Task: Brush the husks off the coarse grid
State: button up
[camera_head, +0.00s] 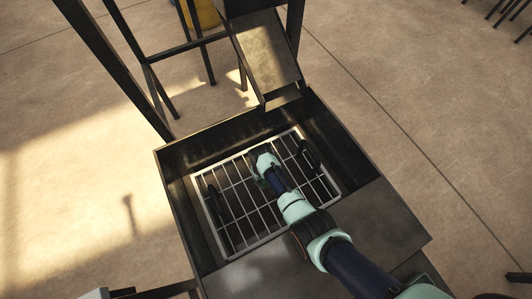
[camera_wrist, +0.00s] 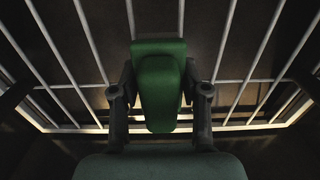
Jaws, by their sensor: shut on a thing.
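The coarse grid (camera_head: 236,212) is a pale metal frame with thin bars, lying in a dark open-topped box. Its bars (camera_wrist: 228,45) also cross the wrist view. My gripper (camera_wrist: 160,103) is shut on a green block-shaped thing, apparently the brush (camera_wrist: 160,60), with one dark finger on each side. In the head view the wrist is over the middle of the grid, and only a bit of green shows beside it. The brush's underside is hidden, so I cannot tell whether it touches the bars. I cannot make out any husks on the grid.
Dark box walls (camera_head: 172,182) stand around the grid. A sloping metal chute (camera_head: 268,55) ends above the far wall, among dark frame posts. Dark upright pieces, perhaps handles, stand at the grid's left (camera_head: 214,200) and right (camera_head: 305,150) ends. A flat plate (camera_head: 385,222) lies at the right.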

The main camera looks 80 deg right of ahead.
jog(key=shift+s+d, duration=0.55)
jog(key=shift+s, duration=0.1)
jog(key=shift+w+a, duration=0.1)
jog(key=shift+w, duration=0.05)
notch_tip(320, 180, up, 4)
jog(key=p, duration=0.4)
jog(key=shift+r, duration=0.15)
jog(key=shift+f, duration=0.2)
jog(key=shift+r, duration=0.1)
